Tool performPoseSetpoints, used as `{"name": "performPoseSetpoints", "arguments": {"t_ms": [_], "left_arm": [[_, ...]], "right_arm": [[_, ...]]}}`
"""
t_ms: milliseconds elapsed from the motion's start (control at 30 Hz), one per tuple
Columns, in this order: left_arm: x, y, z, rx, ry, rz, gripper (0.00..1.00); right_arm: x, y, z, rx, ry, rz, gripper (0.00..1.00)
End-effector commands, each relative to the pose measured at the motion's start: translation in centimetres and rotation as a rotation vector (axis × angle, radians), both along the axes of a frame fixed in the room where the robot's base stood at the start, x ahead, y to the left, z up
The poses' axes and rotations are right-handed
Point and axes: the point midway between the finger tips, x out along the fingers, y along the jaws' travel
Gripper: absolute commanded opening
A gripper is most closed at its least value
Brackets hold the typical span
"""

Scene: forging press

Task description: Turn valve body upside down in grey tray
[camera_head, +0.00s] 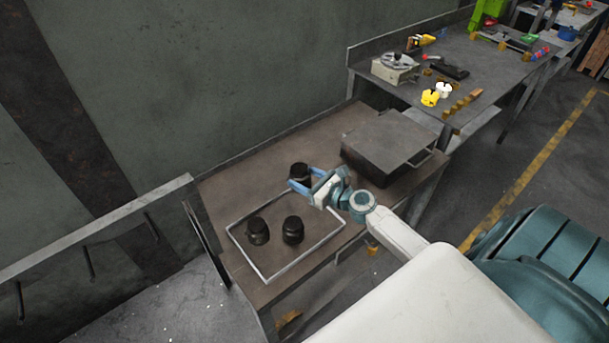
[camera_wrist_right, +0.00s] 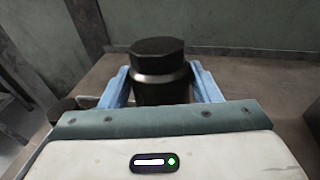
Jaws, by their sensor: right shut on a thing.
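Three dark valve bodies show in the head view. One valve body (camera_head: 299,170) is between the blue fingers of my right gripper (camera_head: 303,187), at the back right corner of the grey tray. In the right wrist view this valve body (camera_wrist_right: 159,70) stands upright between the fingers (camera_wrist_right: 163,88), its faceted dark end up. The right gripper is shut on it. Whether it touches the tray or is lifted, I cannot tell. The other two valve bodies, a left one (camera_head: 257,231) and a right one (camera_head: 293,230), stand in the grey tray (camera_head: 271,277). My left gripper is not in view.
The tray lies on a brown table (camera_head: 232,184) against a green-grey wall. A dark grey box (camera_head: 387,142) with a handle stands right of my right gripper. A second bench (camera_head: 480,65) with tools is farther back. The table's back left is clear.

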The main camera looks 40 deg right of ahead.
Motion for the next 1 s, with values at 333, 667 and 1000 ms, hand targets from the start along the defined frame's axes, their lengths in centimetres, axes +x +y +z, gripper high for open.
{"name": "performPoseSetpoints", "arguments": {"t_ms": [333,667,1000], "left_arm": [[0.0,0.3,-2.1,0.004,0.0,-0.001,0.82],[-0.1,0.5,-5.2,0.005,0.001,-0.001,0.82],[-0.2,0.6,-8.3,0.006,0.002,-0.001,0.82]], "right_arm": [[0.0,0.0,-2.0,0.002,-0.001,0.0,0.31],[0.0,0.0,-5.2,0.002,-0.001,0.0,0.31],[0.0,0.0,-8.5,0.002,-0.001,0.0,0.31]]}}
